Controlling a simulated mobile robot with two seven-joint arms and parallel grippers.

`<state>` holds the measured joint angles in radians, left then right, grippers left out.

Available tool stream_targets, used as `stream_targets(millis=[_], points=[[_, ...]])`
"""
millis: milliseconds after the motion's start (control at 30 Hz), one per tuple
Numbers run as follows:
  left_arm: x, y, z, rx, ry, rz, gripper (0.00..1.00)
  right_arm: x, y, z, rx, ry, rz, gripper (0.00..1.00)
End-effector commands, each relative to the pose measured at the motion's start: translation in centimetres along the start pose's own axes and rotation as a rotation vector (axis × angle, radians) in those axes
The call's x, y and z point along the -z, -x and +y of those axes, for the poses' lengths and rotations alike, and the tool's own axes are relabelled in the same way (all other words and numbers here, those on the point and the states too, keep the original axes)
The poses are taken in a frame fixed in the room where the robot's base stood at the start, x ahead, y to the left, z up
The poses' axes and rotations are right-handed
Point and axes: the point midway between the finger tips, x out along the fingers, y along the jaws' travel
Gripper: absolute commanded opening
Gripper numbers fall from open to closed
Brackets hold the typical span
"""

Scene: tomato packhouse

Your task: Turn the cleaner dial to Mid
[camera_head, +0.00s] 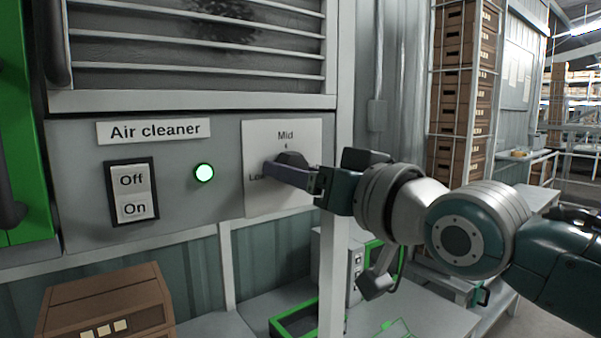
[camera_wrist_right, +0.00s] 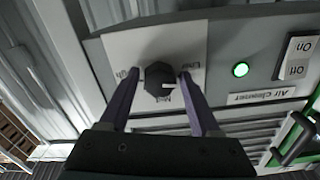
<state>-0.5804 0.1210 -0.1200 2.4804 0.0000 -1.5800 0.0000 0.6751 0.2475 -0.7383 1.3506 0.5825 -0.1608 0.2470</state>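The dial is a black knob (camera_wrist_right: 158,78) on a white plate (camera_head: 303,138) of the air cleaner panel. In the head view it is mostly behind my right gripper (camera_head: 280,170). The Mid label (camera_head: 286,135) is above the dial and Low is partly hidden to its left. In the wrist view, which is upside down, the white mark on the knob points right, toward the Low side. My right gripper's fingers (camera_wrist_right: 158,73) stand on either side of the knob, with a visible gap at each side. My left gripper is not in view.
The Off/On switch (camera_head: 132,192) and a lit green lamp (camera_head: 204,173) are left of the dial. A slatted grille (camera_head: 200,50) is above. A brown crate (camera_head: 108,305) and a green-edged tray (camera_head: 295,318) are below. A grey post (camera_head: 345,90) stands close right of the plate.

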Motion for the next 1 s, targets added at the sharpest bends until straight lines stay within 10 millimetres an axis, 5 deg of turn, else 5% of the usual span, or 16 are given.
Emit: stream_targets(millis=[533, 1000], points=[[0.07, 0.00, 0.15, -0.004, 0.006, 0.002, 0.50, 0.00, 0.02, 0.02, 0.000, 0.000, 0.000, 0.01], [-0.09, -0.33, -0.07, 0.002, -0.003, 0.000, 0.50, -0.03, 0.01, -0.05, 0.001, -0.096, 0.002, 0.00]])
